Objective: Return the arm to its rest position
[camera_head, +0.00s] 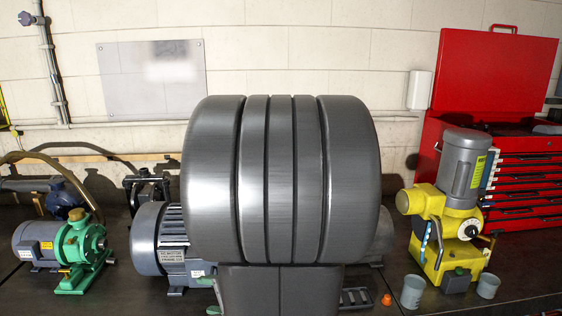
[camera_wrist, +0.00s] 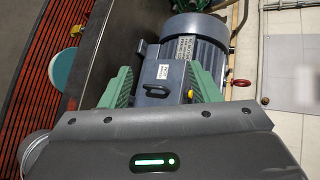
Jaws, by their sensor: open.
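In the wrist view my gripper (camera_wrist: 157,76) shows as two green ridged fingers set well apart, open. A blue-grey motor (camera_wrist: 190,50) with a label plate and a small white tag lies beyond and between the fingertips. I see nothing clamped, though the exact gap to the motor is hard to judge.
A green pump with a grey motor (camera_head: 40,243) stands at left on the bench (camera_head: 110,285). At right are a yellow machine with a grey motor (camera_head: 463,165), two grey cups (camera_head: 412,291), an orange cone (camera_head: 386,299) and a red tool chest (camera_head: 480,75). A wall stands behind.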

